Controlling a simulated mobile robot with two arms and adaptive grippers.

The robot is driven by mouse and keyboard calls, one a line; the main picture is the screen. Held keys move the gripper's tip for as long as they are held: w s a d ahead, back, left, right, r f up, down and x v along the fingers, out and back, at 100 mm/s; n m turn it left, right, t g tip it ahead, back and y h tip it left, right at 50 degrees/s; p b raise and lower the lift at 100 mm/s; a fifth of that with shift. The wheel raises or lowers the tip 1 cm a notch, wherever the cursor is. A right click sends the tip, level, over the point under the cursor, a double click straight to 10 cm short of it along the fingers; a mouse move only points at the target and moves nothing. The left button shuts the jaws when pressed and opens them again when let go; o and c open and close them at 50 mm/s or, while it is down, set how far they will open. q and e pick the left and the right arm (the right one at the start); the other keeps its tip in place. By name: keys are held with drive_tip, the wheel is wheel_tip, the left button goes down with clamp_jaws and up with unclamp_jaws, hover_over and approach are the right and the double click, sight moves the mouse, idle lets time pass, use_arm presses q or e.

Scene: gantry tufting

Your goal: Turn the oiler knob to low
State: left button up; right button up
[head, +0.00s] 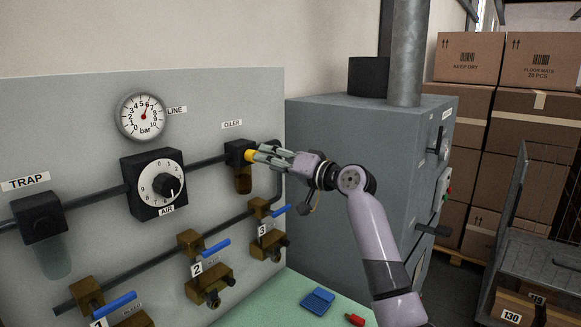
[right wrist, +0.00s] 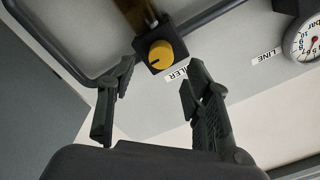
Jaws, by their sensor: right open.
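The oiler is a black block (head: 236,150) on the grey panel's pipe, under the label OILER (head: 231,124), with an amber bowl (head: 243,180) below. Its yellow round knob (head: 248,155) faces out; in the right wrist view the knob (right wrist: 161,54) shows a dark pointer line, and I cannot read any low mark. My right gripper (head: 262,155) is at the knob in the head view. In the right wrist view the right gripper (right wrist: 161,72) is open, its fingers on either side with the knob ahead between them; whether they touch it I cannot tell. My left gripper is out of view.
The panel also holds a trap (head: 38,216), a line gauge (head: 143,117), an air regulator (head: 155,184) and blue-handled valves (head: 214,248). A grey cabinet (head: 350,160) stands right of the panel. A blue item (head: 317,300) and a red item (head: 354,319) lie on the green surface below.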

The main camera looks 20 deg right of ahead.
drive_tip(key=v, duration=0.6)
drive_tip(key=shift+s+d, duration=0.2)
drive_tip(key=shift+s, duration=0.15)
